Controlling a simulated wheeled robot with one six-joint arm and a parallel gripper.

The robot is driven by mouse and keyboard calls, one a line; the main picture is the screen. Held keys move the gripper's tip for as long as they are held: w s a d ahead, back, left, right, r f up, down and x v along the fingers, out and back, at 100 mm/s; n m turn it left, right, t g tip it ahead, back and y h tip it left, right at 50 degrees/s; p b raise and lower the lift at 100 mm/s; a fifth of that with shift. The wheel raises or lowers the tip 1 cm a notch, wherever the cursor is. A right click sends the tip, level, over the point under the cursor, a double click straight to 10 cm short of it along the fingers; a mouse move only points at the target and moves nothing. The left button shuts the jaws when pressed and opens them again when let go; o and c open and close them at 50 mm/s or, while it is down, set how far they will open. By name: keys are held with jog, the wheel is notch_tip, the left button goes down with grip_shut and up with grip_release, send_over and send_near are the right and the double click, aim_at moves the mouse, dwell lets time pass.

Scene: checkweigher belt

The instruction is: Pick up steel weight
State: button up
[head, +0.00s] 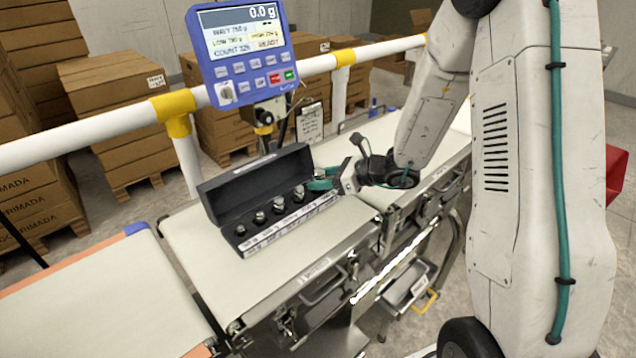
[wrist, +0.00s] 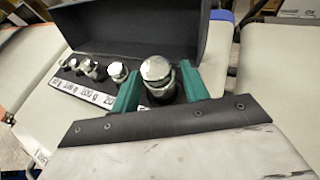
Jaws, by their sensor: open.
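A row of several shiny steel weights sits in an open dark case (head: 217,203) on the belt, ordered by size from small at the left to large at the right. In the wrist view the largest steel weight (wrist: 156,72) stands between the two green fingertips of my gripper (wrist: 160,90). The fingers are open, one on each side of it; whether they touch it I cannot tell. In the head view my gripper (head: 322,180) is at the right end of the case, and the largest weight is mostly hidden there. A smaller weight (wrist: 117,71) stands just left of the left finger.
The case's raised lid (wrist: 135,30) stands behind the weights. A white label strip (head: 290,222) runs along the front. A blue display (head: 243,50) reading 0.0 g stands behind the case. A white and yellow rail (head: 90,130) runs behind. The belt (head: 190,240) left of the case is clear.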

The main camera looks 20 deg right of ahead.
jog(key=shift+w+a+f, duration=0.2)
jog(key=shift+w+a, duration=0.1)
jog(key=shift+a, duration=0.15)
grip_shut()
jog(key=shift+r, duration=0.15)
